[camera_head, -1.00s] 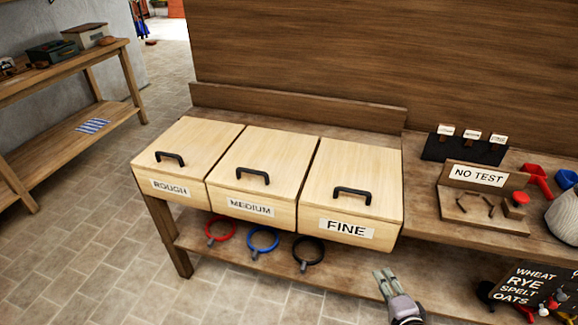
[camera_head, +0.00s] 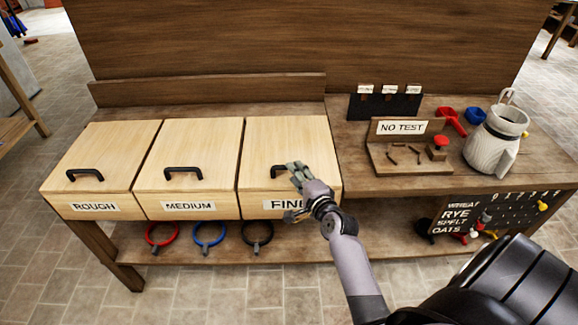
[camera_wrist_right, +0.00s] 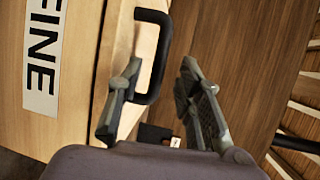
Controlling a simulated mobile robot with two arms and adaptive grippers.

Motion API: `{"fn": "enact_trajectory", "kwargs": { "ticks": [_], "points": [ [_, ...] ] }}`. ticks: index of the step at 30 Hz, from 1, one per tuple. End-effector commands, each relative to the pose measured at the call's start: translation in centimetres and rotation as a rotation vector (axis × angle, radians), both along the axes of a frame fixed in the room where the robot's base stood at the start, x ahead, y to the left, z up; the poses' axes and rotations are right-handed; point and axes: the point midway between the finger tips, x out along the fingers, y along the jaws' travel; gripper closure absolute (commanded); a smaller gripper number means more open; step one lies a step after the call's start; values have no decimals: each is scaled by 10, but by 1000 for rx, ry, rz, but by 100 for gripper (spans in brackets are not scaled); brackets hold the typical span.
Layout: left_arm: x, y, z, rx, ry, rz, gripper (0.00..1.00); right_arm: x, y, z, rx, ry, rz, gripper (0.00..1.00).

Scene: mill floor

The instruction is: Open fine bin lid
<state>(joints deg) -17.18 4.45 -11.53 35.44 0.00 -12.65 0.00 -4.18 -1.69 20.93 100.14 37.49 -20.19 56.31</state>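The fine bin (camera_head: 256,206) is the rightmost of three pale wooden bins, and its lid (camera_head: 285,140) lies shut. A black handle (camera_head: 276,171) stands on the lid near its front edge; in the wrist view the handle (camera_wrist_right: 163,50) is large and close. My right gripper (camera_head: 296,179) is at the right end of this handle and hides part of it and of the FINE label. In the wrist view its fingers (camera_wrist_right: 160,100) are apart, with the handle's bar near the left finger. I cannot tell whether they touch. My left gripper is not in view.
The medium bin (camera_head: 190,150) and rough bin (camera_head: 105,155) stand to the left, lids shut. Coloured rings hang below the bins.

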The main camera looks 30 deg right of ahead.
Motion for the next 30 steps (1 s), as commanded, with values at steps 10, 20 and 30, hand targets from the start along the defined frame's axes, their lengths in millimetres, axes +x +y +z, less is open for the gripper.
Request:
{"fn": "enact_trajectory", "kwargs": {
  "ticks": [10,20,30],
  "points": [
    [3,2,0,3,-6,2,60,44,-7,-8,-1,0,0,67],
    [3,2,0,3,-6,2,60,48,-7,-9,-1,0,0,67],
    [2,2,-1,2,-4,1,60,47,-7,-9,-1,1,0,89]
  ]
}}
